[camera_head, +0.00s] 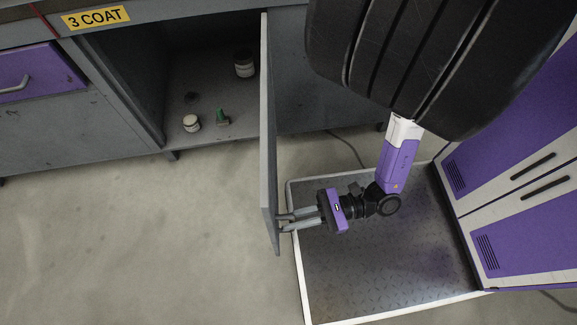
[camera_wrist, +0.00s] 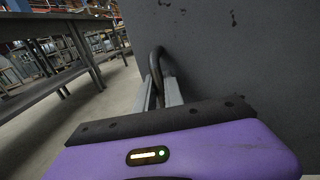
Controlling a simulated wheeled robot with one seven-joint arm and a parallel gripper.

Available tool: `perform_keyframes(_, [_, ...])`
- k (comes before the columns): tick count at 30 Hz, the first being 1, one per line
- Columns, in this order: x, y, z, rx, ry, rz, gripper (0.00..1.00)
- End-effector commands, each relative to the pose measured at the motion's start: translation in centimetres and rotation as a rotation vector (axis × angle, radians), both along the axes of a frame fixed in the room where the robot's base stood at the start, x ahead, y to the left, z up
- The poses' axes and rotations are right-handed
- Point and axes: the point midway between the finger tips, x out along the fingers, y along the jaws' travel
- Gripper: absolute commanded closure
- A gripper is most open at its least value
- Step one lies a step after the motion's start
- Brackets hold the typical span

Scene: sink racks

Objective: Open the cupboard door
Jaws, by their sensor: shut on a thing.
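The grey cupboard door (camera_head: 268,140) stands swung wide open, seen nearly edge-on in the head view. Its dark face (camera_wrist: 240,50) fills the right of the wrist view. My gripper (camera_head: 282,222) is at the lower part of the door, on its right side. It is shut on the curved dark door handle (camera_wrist: 157,65), which shows between the fingers in the wrist view. The open cupboard (camera_head: 200,70) shows a shelf floor with a pale jar (camera_head: 191,123), a small green item (camera_head: 222,116) and another jar (camera_head: 244,64).
A metal floor plate with a white rim (camera_head: 297,262) lies under my arm. Purple and white lockers (camera_head: 525,180) stand at the right. A purple drawer (camera_head: 38,72) is at the left. Open concrete floor (camera_head: 130,240) lies left of the door.

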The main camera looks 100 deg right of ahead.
Motion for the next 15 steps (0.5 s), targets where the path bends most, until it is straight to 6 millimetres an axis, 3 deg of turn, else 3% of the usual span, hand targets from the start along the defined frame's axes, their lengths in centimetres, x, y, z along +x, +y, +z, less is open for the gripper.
perform_keyframes(7, [-0.01,-0.02,-0.08,-0.001,0.002,0.000,1.00])
perform_keyframes(8, [-0.01,-0.01,-0.08,-0.001,0.002,0.000,0.82])
perform_keyframes(10, [0.00,-0.01,-0.08,-0.001,0.002,0.000,0.68])
perform_keyframes(15, [0.01,0.00,-0.06,-0.001,0.001,0.000,0.66])
